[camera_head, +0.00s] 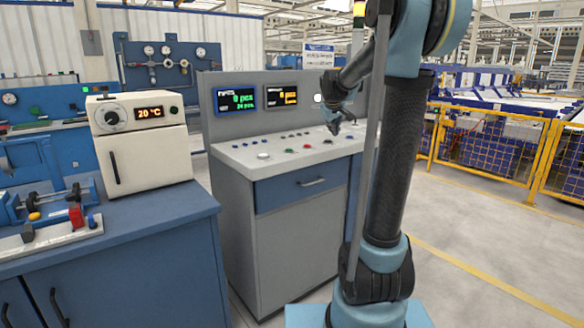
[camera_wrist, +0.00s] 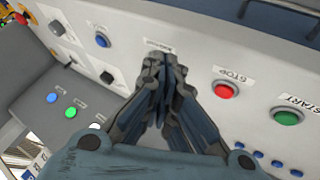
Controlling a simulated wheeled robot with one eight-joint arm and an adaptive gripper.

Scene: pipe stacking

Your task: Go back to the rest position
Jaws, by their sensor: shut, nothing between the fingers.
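My gripper (camera_head: 337,126) hangs over the right part of the control console (camera_head: 285,205) in the head view, partly beside my own arm. In the wrist view my gripper (camera_wrist: 163,62) has its fingers together with nothing between them. It points at the console's button panel, near a small label whose text I cannot read. A red STOP button (camera_wrist: 226,90) and a green START button (camera_wrist: 287,116) are to its right. A blue button (camera_wrist: 102,40) is to its upper left. Whether the fingertips touch the panel cannot be told.
A beige oven reading 20 °C (camera_head: 140,150) stands on a blue bench (camera_head: 110,262) at the left. The console carries two display screens (camera_head: 236,99). A yellow fence (camera_head: 490,150) runs along the right. The floor (camera_head: 480,240) at the right is clear.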

